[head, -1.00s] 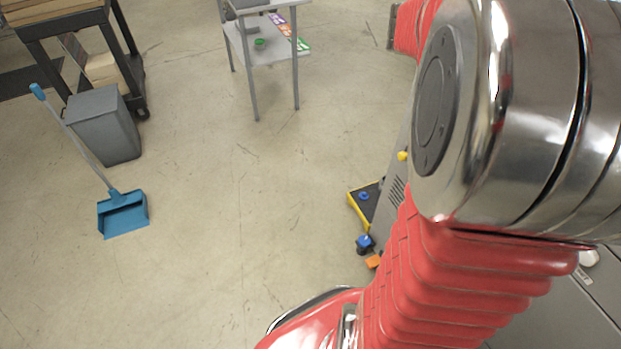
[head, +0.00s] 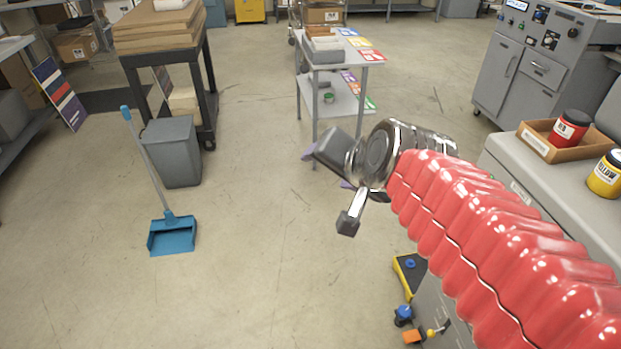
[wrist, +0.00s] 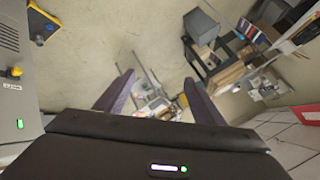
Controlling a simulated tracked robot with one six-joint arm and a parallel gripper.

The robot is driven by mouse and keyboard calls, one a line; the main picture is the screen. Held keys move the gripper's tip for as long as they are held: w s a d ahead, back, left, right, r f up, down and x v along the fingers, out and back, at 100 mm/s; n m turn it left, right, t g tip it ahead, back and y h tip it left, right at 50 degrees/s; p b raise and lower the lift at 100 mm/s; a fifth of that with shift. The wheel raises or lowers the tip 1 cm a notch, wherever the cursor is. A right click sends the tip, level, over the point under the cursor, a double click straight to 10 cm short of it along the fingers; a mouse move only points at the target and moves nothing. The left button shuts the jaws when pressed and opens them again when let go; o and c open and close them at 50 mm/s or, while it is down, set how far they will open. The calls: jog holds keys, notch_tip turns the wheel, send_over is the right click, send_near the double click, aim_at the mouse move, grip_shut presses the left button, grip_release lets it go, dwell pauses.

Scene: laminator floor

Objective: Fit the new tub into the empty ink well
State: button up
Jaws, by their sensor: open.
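A red tub (head: 568,132) with a black top and a white label stands in a shallow cardboard tray (head: 547,150) on the grey machine top at the right of the head view. A yellow tub (head: 605,176) with a dark top stands on the same surface, closer to me and cut by the right edge. I cannot tell which tub is the new one, and I see no ink well for certain. My gripper (head: 328,169) is out over the floor, far left of both tubs. Its purple fingers (wrist: 157,95) are spread and empty in the wrist view.
A grey shelf cart (head: 340,55) with coloured cards stands beyond my gripper. A grey bin (head: 172,152) and a blue dustpan (head: 172,236) stand at left. A control cabinet (head: 540,60) is at the back right. The central floor is clear.

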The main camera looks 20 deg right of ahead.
jog(key=s+a+f+n+g, duration=0.1)
jog(key=s+f+n+g, duration=0.1)
jog(key=s, duration=0.4)
jog(key=s+f+n+g, duration=0.2)
jog(key=s+f+n, duration=0.3)
jog(key=s+n, duration=0.1)
jog(key=shift+s+a+n+h, duration=0.15)
jog(key=shift+a+n+h, duration=0.15)
jog(key=shift+a, duration=0.1)
jog(key=o, duration=0.4)
jog(key=shift+c, duration=0.9)
